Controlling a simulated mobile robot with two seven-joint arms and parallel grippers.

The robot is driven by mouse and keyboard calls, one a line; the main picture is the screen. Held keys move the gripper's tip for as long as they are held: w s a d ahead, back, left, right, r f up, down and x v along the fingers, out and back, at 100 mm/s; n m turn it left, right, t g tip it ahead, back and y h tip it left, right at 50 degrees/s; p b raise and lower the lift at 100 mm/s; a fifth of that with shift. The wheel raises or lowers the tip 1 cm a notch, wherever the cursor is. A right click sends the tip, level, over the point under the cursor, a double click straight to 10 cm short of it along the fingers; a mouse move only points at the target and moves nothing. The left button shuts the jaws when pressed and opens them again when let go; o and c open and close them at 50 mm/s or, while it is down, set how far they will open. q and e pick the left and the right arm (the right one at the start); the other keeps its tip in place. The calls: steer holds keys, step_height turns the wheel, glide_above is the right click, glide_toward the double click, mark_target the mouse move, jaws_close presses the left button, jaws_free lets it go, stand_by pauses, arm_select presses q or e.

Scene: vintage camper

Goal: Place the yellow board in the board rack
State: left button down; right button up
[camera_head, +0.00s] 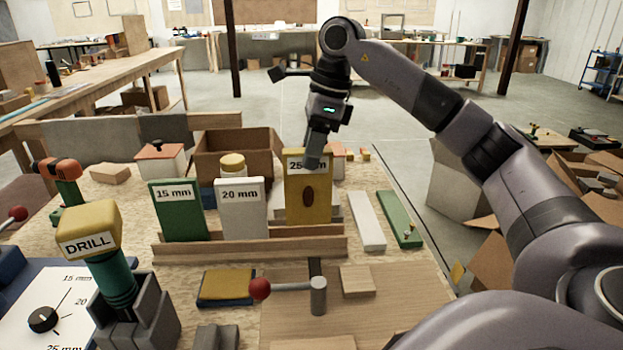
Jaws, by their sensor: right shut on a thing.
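The yellow board (308,205), labelled 25 mm, stands upright at the right end of the wooden board rack (250,250). My right gripper (313,160) is shut on its top edge and covers part of the label. The board's lower edge is near the rack's rail; I cannot tell whether it rests in the slot. A green board (179,215) labelled 15 mm and a white board (242,215) labelled 20 mm stand upright in the rack to its left. My left gripper is not in view.
A cardboard box (237,150) stands behind the rack. A white strip (366,222) and a green strip (399,218) lie to the right. In front are a red-knobbed lever (290,287), a yellow-and-blue block (226,287) and the drill (105,260).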

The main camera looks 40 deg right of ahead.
mark_target(311, 176)
steer(key=shift+f, duration=2.55)
steer(key=shift+f, duration=0.2)
steer(key=o, duration=1)
steer(key=p+v, duration=0.1)
steer(key=v, duration=1.1)
steer(key=shift+r, duration=0.25)
